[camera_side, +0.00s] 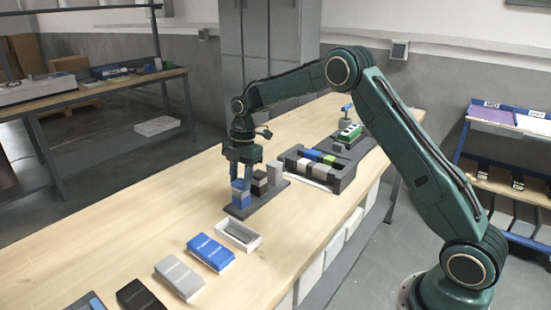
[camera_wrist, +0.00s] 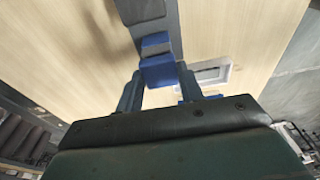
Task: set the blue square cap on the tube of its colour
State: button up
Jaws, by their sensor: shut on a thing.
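My gripper (camera_side: 242,176) is shut on the blue square cap (camera_side: 240,185). The cap is between the fingertips at the blue column (camera_side: 241,200), which stands on a dark base plate (camera_side: 238,212). A grey band shows between the cap and the blue part below. In the wrist view, the cap (camera_wrist: 158,71) is between the two fingers (camera_wrist: 159,82), with a grey band and more blue just beyond it. I cannot tell whether the cap rests fully on the column. A dark column (camera_side: 259,184) and a grey column (camera_side: 274,172) stand on the same plate.
A white tray (camera_side: 253,246) with a dark piece lies in front of the plate. Blue (camera_side: 211,252), grey (camera_side: 180,276) and black (camera_side: 141,297) boxes lie nearer. A dark organiser (camera_side: 341,182) with coloured blocks is behind right. The table's left side is clear.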

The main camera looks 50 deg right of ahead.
dwell(0.3)
jog(key=o, duration=1.5)
jog(key=shift+r, duration=3.75)
